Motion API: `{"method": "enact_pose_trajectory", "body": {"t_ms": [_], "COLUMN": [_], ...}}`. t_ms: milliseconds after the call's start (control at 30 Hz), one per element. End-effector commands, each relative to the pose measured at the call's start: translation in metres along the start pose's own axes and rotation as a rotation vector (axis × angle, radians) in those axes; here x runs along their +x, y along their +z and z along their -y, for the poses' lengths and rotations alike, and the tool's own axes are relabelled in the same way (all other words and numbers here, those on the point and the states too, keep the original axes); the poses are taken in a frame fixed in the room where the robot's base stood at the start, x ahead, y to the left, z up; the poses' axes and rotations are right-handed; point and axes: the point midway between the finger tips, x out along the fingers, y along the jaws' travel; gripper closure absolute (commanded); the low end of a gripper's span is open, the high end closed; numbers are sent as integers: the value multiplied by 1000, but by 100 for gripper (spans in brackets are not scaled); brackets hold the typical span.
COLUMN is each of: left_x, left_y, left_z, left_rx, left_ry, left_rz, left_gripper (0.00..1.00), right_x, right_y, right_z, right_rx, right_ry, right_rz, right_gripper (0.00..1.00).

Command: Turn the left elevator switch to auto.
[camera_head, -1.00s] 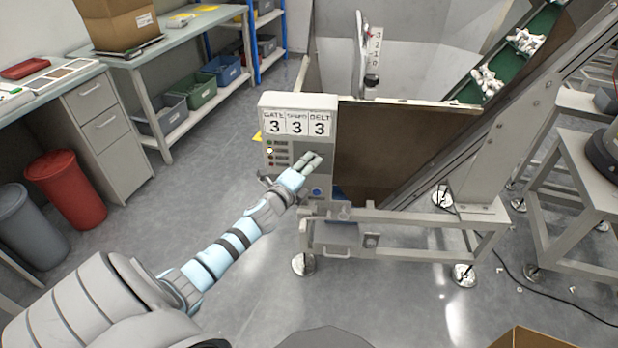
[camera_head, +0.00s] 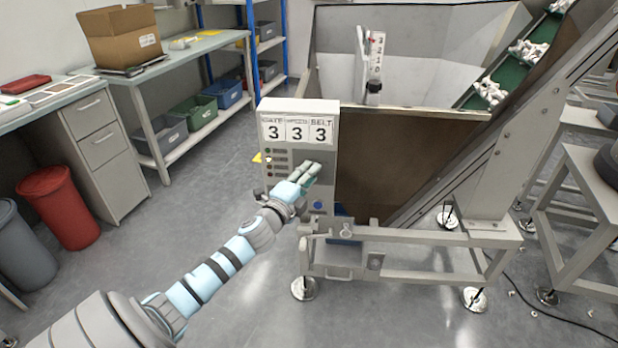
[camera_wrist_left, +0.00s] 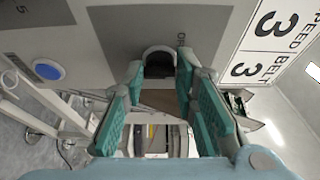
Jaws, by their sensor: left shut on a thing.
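The control box (camera_head: 270,195) of the elevator stands left of the hopper, its front panel facing me. My left gripper (camera_head: 311,171) reaches its front face and hides the switch there in the head view. In the left wrist view the switch (camera_wrist_left: 158,62) is a dark knob with a light rounded rim on a dark grey plate (camera_wrist_left: 120,32). The teal fingers of my left gripper (camera_wrist_left: 160,76) are shut on it, one on each side. Only part of a label shows beside the knob, so its setting cannot be read. My right gripper is not in view.
A blue button (camera_head: 319,205) sits below the switch, and number cards (camera_head: 297,132) reading 3, 3, 3 are above. The hopper (camera_head: 400,160) and green belt (camera_head: 506,70) are to the right. Bins (camera_head: 60,205) and benches stand left.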

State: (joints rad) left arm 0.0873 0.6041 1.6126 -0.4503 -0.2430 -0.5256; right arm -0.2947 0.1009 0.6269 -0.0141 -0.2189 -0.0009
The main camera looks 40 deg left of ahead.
Motion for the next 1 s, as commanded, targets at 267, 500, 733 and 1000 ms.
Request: {"method": "enact_pose_trajectory", "body": {"t_ms": [267, 500, 733, 1000], "left_x": [0, -4, -54, -114], "left_y": [0, 0, -1, 0], "left_z": [-1, -1, -2, -1], "left_rx": [0, 3, 8, 6], "left_ry": [2, 2, 4, 4], "left_rz": [1, 0, -4, -2], "left_gripper": [54, 54, 54, 54], "right_x": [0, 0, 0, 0], "right_y": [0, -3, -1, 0], "right_z": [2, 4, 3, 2], "right_rx": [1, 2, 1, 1], "right_ry": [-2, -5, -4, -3], "right_rz": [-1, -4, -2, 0], "right_gripper": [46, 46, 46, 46]}}
